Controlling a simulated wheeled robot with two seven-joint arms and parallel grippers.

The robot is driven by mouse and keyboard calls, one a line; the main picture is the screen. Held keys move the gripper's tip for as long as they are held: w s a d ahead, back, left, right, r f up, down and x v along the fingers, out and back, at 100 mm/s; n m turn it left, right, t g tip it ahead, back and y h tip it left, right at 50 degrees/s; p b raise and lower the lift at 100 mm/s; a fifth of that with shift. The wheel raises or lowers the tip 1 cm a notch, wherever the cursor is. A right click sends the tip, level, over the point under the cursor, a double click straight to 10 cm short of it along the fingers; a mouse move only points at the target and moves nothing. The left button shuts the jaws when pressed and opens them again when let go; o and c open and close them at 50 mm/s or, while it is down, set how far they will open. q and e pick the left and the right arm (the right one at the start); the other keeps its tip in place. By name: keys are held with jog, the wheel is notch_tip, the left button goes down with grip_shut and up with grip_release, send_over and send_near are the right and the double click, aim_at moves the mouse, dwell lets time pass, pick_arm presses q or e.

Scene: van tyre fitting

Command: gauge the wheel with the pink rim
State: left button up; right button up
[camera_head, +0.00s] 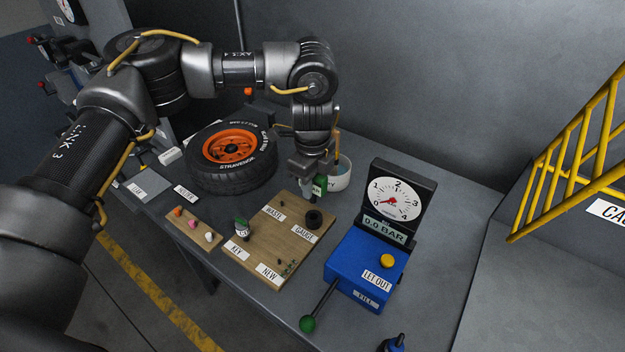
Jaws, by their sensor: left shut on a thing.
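The only wheel in view (232,155) has a black tyre and an orange rim; no pink rim shows. It lies flat at the back left of the bench. My left gripper (308,190) points down over the back of the wooden board, to the right of the wheel. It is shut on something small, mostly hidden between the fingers. A black round part (313,219) sits on the board near the GAUGE label (304,234), just in front of the gripper. The dial (395,199) stands on the blue box, its needle low, its display reading 0.0 BAR. My right gripper is out of view.
A smaller board (193,225) holds orange, pink and white caps. A white pot (341,174) stands behind the gripper. The blue box (357,264) has a green-knobbed lever (308,323). A yellow rail (570,155) is at right.

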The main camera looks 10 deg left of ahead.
pick_arm(q)
jog(key=shift+w+f+p, duration=0.25)
jog(key=shift+w+p, duration=0.05)
jog(key=shift+w, duration=0.25)
jog(key=shift+w+f+b, duration=0.35)
jog(key=shift+w+f, duration=0.15)
jog(key=shift+f, duration=0.2)
jog(key=shift+f+b, duration=1.5)
jog(key=shift+f, duration=0.8)
notch_tip(320, 180, up, 12)
jog(key=p, duration=1.2)
jog(key=shift+s+f, duration=0.2)
jog(key=shift+s, duration=0.05)
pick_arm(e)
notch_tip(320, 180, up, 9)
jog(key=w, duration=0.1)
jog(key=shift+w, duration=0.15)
